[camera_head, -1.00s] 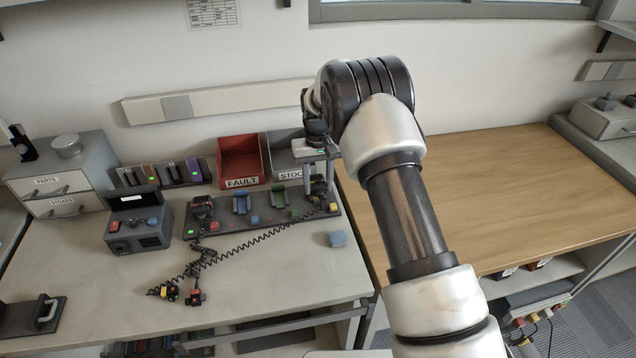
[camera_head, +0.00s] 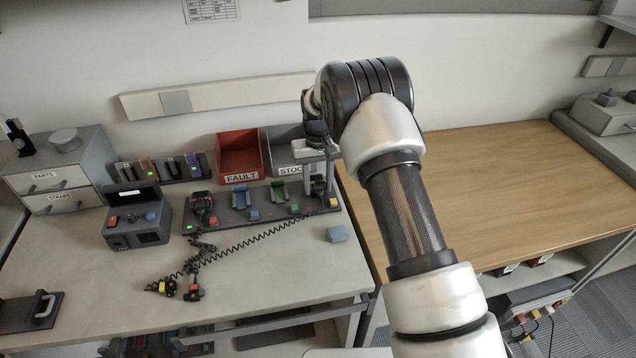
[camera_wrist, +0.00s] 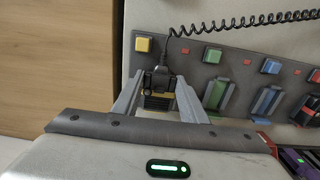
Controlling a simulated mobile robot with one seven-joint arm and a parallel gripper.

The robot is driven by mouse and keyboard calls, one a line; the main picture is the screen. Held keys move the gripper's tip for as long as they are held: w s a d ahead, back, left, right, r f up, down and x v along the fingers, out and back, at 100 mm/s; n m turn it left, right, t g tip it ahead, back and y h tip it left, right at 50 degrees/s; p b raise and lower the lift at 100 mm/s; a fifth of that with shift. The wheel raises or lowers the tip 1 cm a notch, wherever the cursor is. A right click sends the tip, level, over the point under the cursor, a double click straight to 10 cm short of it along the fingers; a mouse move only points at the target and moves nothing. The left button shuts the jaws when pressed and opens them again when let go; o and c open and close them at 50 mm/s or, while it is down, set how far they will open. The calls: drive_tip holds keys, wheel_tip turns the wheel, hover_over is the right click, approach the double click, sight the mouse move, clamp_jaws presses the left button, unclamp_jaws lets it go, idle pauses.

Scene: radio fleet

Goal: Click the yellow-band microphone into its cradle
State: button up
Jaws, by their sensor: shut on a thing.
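The yellow-band microphone (camera_wrist: 157,101), dark with a yellowish band, is between the two grey fingers of my gripper (camera_wrist: 156,84) in the wrist view. Its coiled black cord (camera_wrist: 203,25) leaves from the top. My gripper also shows in the head view (camera_head: 322,172), pointing down over the right end of the grey cradle strip (camera_head: 236,218). A yellow button (camera_wrist: 144,45) sits on the strip beside the microphone. The cradle under the microphone is hidden, so I cannot tell if the microphone is seated.
Green (camera_head: 279,192) and blue (camera_head: 241,197) cradles stand empty to the left. A dark microphone (camera_head: 201,204) sits at the strip's left end. A loose blue block (camera_head: 337,234) lies in front. Red FAULT (camera_head: 240,156) and grey STOCK (camera_head: 288,154) bins stand behind. Cord plugs (camera_head: 180,290) lie front left.

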drive_tip(key=o, duration=1.1)
wheel_tip(320, 180, up, 18)
drive_tip(key=shift+f+p, duration=0.25)
drive_tip(key=shift+p, duration=0.4)
